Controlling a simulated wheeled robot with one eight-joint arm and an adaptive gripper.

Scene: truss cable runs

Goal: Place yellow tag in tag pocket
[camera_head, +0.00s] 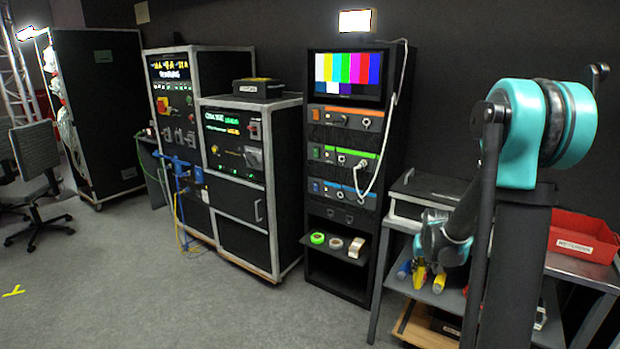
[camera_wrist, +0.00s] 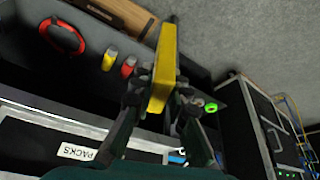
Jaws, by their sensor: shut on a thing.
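My gripper (camera_wrist: 160,97) is shut on the yellow tag (camera_wrist: 165,62), which sticks out from between the fingers as a long, flat yellow piece in the wrist view. In the head view my gripper (camera_head: 430,263) is at the right, over the shelf of the grey metal table, with yellow (camera_head: 420,278) showing at its fingertips. I cannot make out the tag pocket in either view.
Small yellow (camera_wrist: 109,61) and red (camera_wrist: 128,67) items and a red cable loop (camera_wrist: 63,35) lie on the shelf. A red bin (camera_head: 580,238) stands on the table. The equipment rack (camera_head: 345,190) is left of the table, with tape rolls (camera_head: 335,242) on its low shelf. Open floor lies left.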

